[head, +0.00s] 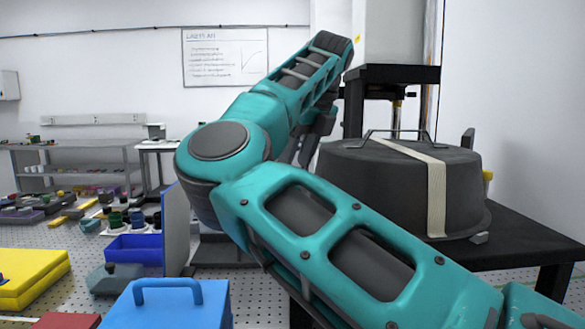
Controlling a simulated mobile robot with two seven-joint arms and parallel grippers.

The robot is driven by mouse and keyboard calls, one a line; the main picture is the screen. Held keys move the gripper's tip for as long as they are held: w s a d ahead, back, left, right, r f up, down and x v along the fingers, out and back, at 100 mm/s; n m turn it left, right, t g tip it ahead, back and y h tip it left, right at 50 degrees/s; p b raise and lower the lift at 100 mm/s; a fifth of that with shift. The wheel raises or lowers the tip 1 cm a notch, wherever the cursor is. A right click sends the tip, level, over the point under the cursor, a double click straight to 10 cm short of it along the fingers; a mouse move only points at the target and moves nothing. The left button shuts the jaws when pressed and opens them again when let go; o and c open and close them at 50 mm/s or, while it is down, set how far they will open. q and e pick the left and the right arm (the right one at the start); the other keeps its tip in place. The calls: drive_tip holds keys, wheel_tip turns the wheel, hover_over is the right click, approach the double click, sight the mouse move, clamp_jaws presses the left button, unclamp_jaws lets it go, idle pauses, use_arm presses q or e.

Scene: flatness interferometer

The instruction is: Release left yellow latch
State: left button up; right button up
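A big round black cover (365,190) with a cream strap (437,195) over it and a handle on top sits on a black table. A small yellow piece (487,176), possibly a latch, shows at the cover's right side. The cover's left side is hidden behind my teal arm, and no yellow latch shows there. This arm comes in from the lower right, bends at the left and reaches up to the right. Dark parts below its far end, perhaps of my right gripper (314,133), are mostly hidden; their opening cannot be told. My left gripper is out of view.
A black stand with a white column (388,35) rises behind the cover. The black table (520,240) has bare room at the right. A blue case (170,305), a yellow case (30,280) and a blue bin (134,249) stand at the lower left.

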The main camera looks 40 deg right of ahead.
drive_tip(key=shift+x, duration=1.5)
drive_tip(key=shift+r, duration=0.1)
clamp_jaws()
